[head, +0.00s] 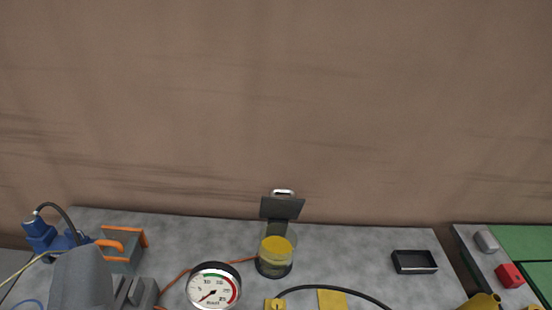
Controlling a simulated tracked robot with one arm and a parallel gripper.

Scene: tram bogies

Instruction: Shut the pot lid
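The pot (275,259) is a clear round vessel with yellow contents. It stands near the back middle of the grey bench. Its dark square lid (282,207) stands up, tilted back, behind the pot, with a pale handle (283,192) at its top edge. The lid is open and the pot's top is uncovered. A grey rounded part and dark blocks at the lower left seem to be my gripper (134,293), cut by the bottom edge. It is left of the pot and well apart from it. I cannot tell whether its fingers are open.
A pressure gauge (213,287) stands in front and left of the pot. A black cable (335,289) and yellow pieces (332,299) lie in front. Blue equipment (45,237) and an orange-handled grey block (122,250) are left. A black tray (414,262) is right.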

